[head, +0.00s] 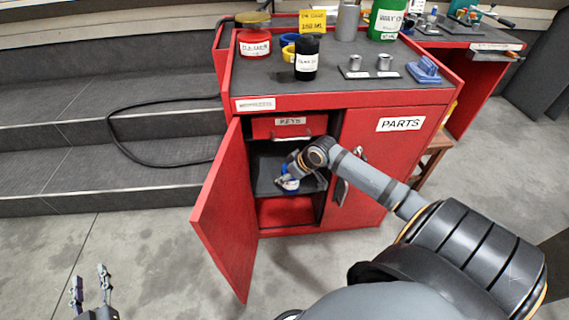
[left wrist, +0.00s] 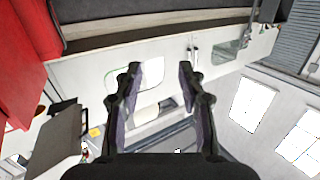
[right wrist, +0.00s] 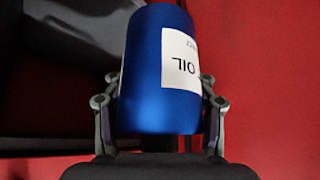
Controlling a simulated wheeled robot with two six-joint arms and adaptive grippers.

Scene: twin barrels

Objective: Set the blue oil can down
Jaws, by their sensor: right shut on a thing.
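The blue oil can (right wrist: 145,75), with a white label reading OIL, fills the middle of the right wrist view. My right gripper (right wrist: 160,110) is shut on it, one finger on each side. In the head view, the right arm reaches into the open left side of the red cabinet (head: 345,160), and the can (head: 289,183) shows small at the dark inner shelf. I cannot tell whether its base touches the shelf. My left gripper (head: 90,285) is open and empty at the lower left; it also shows in the left wrist view (left wrist: 158,75).
The red cabinet door (head: 225,215) stands open to the left of the opening. A red drawer front (head: 290,125) is above the shelf. Labelled containers, including a black one (head: 307,58), stand on the cabinet top. Grey steps (head: 90,150) lie to the left.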

